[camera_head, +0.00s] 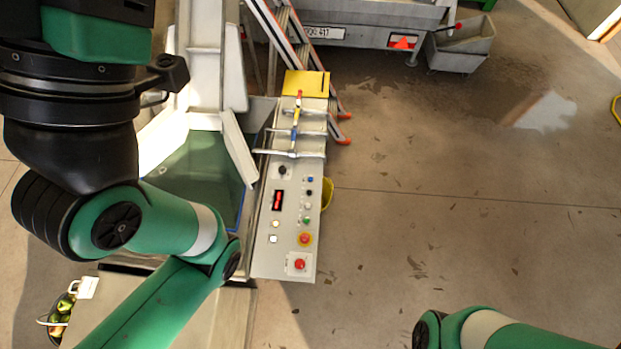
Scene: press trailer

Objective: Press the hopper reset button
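A grey control panel (292,202) stands centre-left. Its right column carries a blue button (310,180), a black one (309,193), a white one (308,205), a green one (306,220) and a red one on a yellow ring (305,239). On its left are a black knob (282,171), a red display (278,200) and two pale lit buttons (275,223) (273,239). A red button (299,264) sits lowest. Labels are too small to read. My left arm (160,225) is left of the panel; its fingertips are not visible. My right gripper is out of frame.
A hopper with a green interior (200,170) adjoins the panel's left. Lever valves (296,128) and a yellow plate (306,84) lie beyond the buttons. A ladder (285,30) and trailer (375,18) stand behind. Floor right of the panel is clear.

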